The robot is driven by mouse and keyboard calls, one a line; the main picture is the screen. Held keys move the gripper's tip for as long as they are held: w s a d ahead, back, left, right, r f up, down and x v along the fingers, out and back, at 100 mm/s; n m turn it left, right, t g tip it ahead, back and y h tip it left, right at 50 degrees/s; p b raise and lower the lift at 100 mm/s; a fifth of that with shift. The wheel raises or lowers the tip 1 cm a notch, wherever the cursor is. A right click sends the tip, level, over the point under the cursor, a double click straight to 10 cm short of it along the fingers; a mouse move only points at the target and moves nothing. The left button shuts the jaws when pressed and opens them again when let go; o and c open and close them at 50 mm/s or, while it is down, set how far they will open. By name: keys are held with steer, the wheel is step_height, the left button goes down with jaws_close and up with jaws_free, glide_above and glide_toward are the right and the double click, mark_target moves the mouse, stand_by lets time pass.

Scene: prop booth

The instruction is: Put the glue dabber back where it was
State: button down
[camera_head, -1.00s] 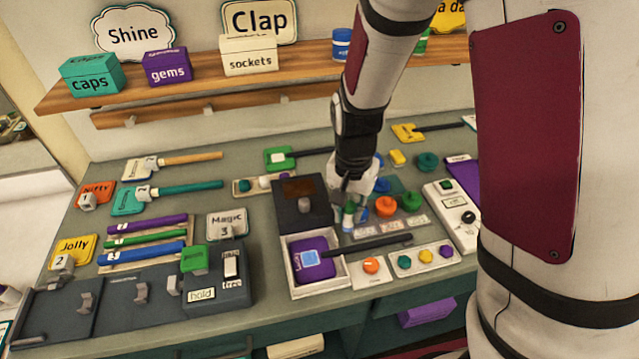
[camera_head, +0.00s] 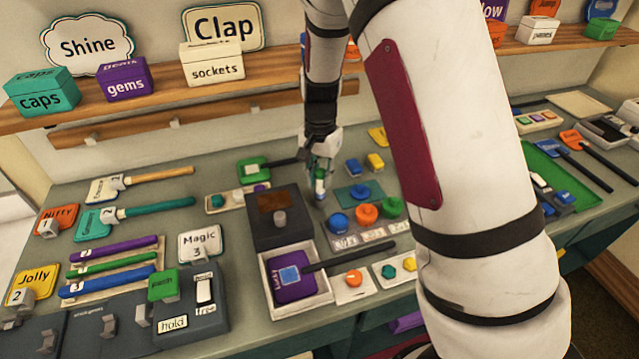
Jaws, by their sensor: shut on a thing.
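My gripper (camera_head: 321,165) points down over the bench, right of the dark box. It is shut on a small upright dabber (camera_head: 320,186) with green, white and blue parts, which I take for the glue dabber. The fingers hide its upper part. I cannot tell whether its lower end touches the bench.
The dark box (camera_head: 265,232) with a knob stands close left of my gripper. A white tray (camera_head: 320,298) with a purple block and black handle is in front. Blue, orange and green knobs (camera_head: 366,212) stand to the right. My arm hides part of the right bench.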

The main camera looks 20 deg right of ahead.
mark_target(320, 184)
steer(key=shift+w+d+f, duration=0.1)
steer(key=shift+w+f, duration=0.15)
steer(key=shift+w, duration=0.3)
steer(key=shift+f+p, duration=0.3)
steer(key=shift+f, duration=1.25)
steer(key=shift+f, duration=0.1)
steer(key=c, duration=1.5)
jaws_free()
steer(key=shift+o, duration=0.2)
